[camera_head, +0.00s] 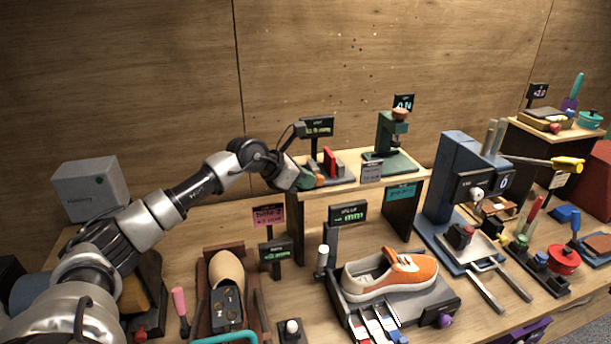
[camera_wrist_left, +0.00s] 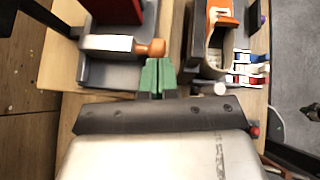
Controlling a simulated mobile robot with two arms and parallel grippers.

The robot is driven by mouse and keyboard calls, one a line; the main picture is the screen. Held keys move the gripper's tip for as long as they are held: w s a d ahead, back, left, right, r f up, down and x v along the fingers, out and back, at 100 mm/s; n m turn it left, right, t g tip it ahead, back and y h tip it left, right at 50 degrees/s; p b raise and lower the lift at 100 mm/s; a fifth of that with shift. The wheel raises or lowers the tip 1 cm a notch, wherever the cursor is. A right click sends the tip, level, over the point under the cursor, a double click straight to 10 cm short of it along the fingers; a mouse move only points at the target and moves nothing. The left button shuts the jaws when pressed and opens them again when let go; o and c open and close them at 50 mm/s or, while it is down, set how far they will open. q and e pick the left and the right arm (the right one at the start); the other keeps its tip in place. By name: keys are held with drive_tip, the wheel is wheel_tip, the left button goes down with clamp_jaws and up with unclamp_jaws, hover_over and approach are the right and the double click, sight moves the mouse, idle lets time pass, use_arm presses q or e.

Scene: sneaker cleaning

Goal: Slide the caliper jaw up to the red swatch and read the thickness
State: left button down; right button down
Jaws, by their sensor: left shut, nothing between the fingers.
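The caliper is a small grey fixture (camera_head: 343,171) on the raised wooden shelf. The red swatch (camera_head: 328,161) stands upright in it; a red upright face (camera_wrist_left: 148,18) shows at the top of the left wrist view. In that view, a pale sliding block (camera_wrist_left: 108,43) with an orange-brown knob (camera_wrist_left: 150,48) sits on the grey base (camera_wrist_left: 105,75). My left gripper (camera_head: 306,180) is at the shelf's left end, beside the fixture. Its green fingertips (camera_wrist_left: 158,70) are shut and empty, just short of the knob. A dark display (camera_head: 318,126) stands behind; its digits are too small to read.
A green press (camera_head: 392,145) stands right of the caliper on the shelf (camera_head: 350,186). Below are an orange-and-white sneaker (camera_head: 390,274) on a grey stand and a shoe last (camera_head: 226,270). A blue machine (camera_head: 461,155) stands at right. A grey box (camera_head: 90,188) sits behind my left arm.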

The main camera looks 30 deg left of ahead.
sight(321, 178)
use_arm(q)
drive_tip(key=shift+w+d, duration=0.25)
drive_tip(key=shift+w, duration=0.05)
drive_tip(key=shift+w+d, duration=1.05)
drive_tip(key=shift+w, duration=0.2)
drive_tip(key=shift+s+a, duration=0.1)
